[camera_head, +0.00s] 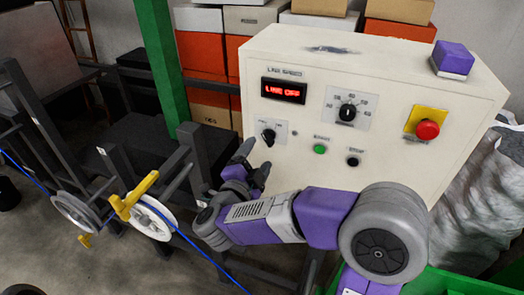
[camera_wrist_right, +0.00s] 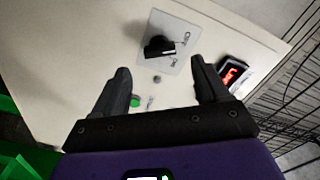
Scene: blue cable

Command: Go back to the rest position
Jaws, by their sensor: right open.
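My right gripper (camera_head: 254,160) is open and empty in front of the lower left part of the cream control box (camera_head: 390,75) in the head view. In the right wrist view its two dark fingers (camera_wrist_right: 160,68) are spread wide, pointing towards the panel. The black rotary switch (camera_head: 268,136) is just above and right of the fingers in the head view. In the wrist view this switch (camera_wrist_right: 158,47) shows between and beyond the fingertips, apart from them. The red display (camera_head: 284,91) reads LINE OFF. My left gripper is not in view.
A green button (camera_head: 320,149), black button (camera_head: 353,161), red emergency button (camera_head: 428,129) and dial (camera_head: 347,112) are on the panel. A blue cable (camera_head: 205,258) runs past a white reel (camera_head: 153,217) with a yellow handle (camera_head: 132,196). A green post (camera_head: 160,60) stands left of the box.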

